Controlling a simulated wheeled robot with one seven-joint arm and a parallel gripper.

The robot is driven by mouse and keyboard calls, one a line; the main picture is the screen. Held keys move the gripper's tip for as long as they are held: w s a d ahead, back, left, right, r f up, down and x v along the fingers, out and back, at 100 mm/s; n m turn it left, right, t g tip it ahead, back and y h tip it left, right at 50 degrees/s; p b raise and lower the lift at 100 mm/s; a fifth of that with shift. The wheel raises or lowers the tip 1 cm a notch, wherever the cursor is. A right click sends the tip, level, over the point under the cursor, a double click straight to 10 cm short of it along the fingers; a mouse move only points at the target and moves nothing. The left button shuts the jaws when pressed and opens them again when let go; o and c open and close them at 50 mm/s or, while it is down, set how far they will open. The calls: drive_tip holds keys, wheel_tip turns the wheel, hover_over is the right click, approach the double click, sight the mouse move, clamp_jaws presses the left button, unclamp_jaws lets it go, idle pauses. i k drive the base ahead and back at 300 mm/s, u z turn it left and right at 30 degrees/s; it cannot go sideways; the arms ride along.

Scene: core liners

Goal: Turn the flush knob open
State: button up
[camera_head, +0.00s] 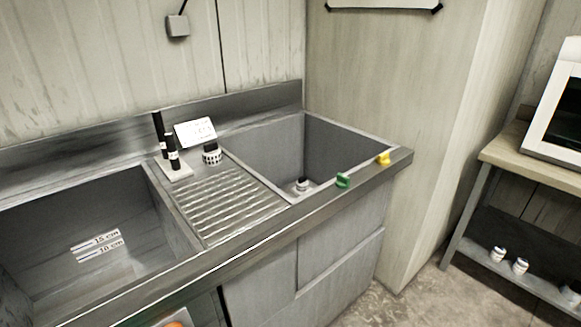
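Two small knobs sit on the front rim of the right sink basin. One is a green knob (343,180), and the other is a yellow knob (383,158) farther right, near the rim's corner. I see no readable label on either, so I cannot tell which is the flush knob, or how far either is turned. The right basin (345,135) holds a small dark-topped, light-based fitting (302,185) near its front. My gripper is not in view.
A ribbed drainboard (225,200) lies between the basins, with black pens in a white holder (175,170), a small round pot (211,155) and a card (195,132) behind it. The left basin (50,225) has depth marks. A bench (545,160) stands right; floor before it is clear.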

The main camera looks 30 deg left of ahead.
sight(343, 180)
drive_tip(key=u, duration=0.5)
drive_tip(key=i, duration=0.85)
drive_tip(key=u, duration=0.5)
